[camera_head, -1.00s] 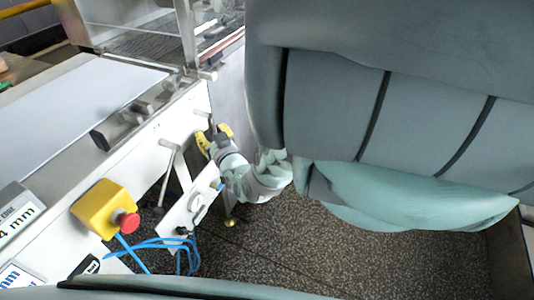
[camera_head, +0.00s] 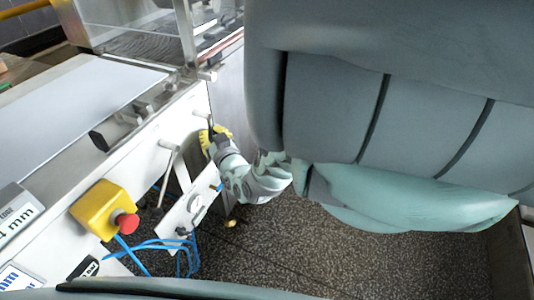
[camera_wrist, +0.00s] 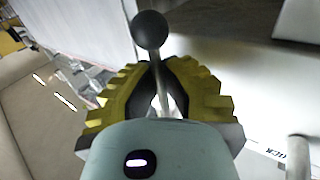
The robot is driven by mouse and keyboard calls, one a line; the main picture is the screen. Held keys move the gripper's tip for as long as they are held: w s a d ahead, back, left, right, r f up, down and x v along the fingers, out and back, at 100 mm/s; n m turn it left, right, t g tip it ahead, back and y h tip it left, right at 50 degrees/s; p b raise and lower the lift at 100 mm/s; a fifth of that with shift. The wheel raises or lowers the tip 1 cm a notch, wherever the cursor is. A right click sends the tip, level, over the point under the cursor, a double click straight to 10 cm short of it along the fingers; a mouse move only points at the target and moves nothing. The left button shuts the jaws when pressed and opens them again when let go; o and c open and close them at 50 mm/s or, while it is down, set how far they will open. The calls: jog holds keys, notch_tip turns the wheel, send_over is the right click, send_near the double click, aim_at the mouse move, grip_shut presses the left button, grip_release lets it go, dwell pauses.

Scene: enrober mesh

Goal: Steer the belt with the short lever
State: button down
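The short lever is a metal rod with a black ball knob (camera_wrist: 150,29) in the wrist view. Its rod (camera_head: 210,122) shows in part on the machine's side in the head view. My gripper (camera_wrist: 161,70) has yellow ribbed fingers shut on the rod below the knob. In the head view my gripper (camera_head: 213,138) is beside the machine's side panel and hides the knob. The belt (camera_head: 75,105) is a pale flat band along the machine top in the head view. The lever's pivot is not clearly visible in the wrist view.
A yellow box with a red button (camera_head: 127,223) is on the front left. A small panel with a knob (camera_head: 194,205) and blue hoses (camera_head: 150,246) hang below. An "EDGE" mm plate (camera_head: 18,217) is partly cut off.

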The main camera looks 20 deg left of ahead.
jog(key=shift+w+f+n+y+b, duration=0.2)
jog(key=shift+w+n+y+b, duration=0.15)
jog(key=shift+n+b, duration=0.25)
jog(key=shift+w+r+t, duration=0.2)
jog(key=shift+r+t, duration=0.05)
jog(key=shift+t, duration=0.05)
jog(key=c, duration=1.1)
grip_release()
jog(key=shift+o, duration=0.2)
jog(key=shift+s+d, duration=0.1)
jog(key=v, duration=1.1)
jog(key=shift+s+d, duration=0.2)
jog(key=shift+d, duration=0.15)
